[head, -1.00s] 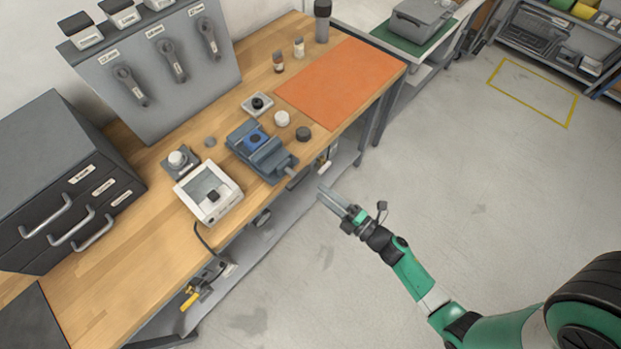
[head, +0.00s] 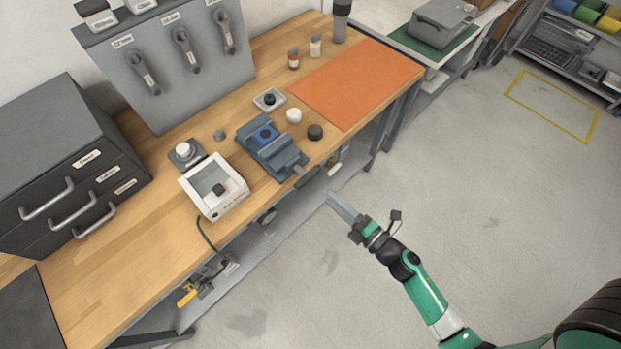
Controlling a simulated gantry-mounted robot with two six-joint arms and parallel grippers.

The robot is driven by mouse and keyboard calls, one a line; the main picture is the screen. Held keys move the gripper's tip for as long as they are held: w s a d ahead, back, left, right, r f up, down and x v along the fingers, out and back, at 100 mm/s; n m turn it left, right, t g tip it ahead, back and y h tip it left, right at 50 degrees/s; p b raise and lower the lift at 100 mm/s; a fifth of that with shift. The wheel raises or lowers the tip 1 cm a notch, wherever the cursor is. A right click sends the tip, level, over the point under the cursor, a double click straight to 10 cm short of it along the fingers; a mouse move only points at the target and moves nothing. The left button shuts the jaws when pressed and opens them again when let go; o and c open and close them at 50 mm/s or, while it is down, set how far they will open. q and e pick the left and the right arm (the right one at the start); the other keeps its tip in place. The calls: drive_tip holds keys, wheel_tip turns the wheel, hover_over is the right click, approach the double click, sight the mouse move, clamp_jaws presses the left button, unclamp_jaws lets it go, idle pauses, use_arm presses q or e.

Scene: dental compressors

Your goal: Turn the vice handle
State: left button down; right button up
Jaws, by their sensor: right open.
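The blue-grey vice (head: 283,159) sits at the front edge of the wooden bench, with a blue round piece (head: 264,134) between its jaws. A short grey screw end (head: 300,172) sticks out of its front, over the bench edge. The crossbar of the handle is too small to make out clearly. My right gripper (head: 335,200) is in front of the bench, to the lower right of the vice, with its long grey fingers pointing toward it. It is open and empty, apart from the vice. My left gripper is not in view.
A white open-topped box (head: 232,200) stands left of the vice. A white cap (head: 293,116) and a black cap (head: 315,132) stand to its right, near an orange mat (head: 357,82). A yellow-handled valve (head: 188,298) hangs below the bench edge. The floor in front is clear.

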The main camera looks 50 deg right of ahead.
sight(310, 180)
drive_tip(key=w, duration=0.7)
drive_tip(key=w+b, duration=0.1)
drive_tip(key=w, duration=0.2)
drive_tip(key=shift+w+d, duration=0.15)
drive_tip(key=shift+d, duration=0.2)
drive_tip(key=shift+c, duration=0.2)
clamp_jaws()
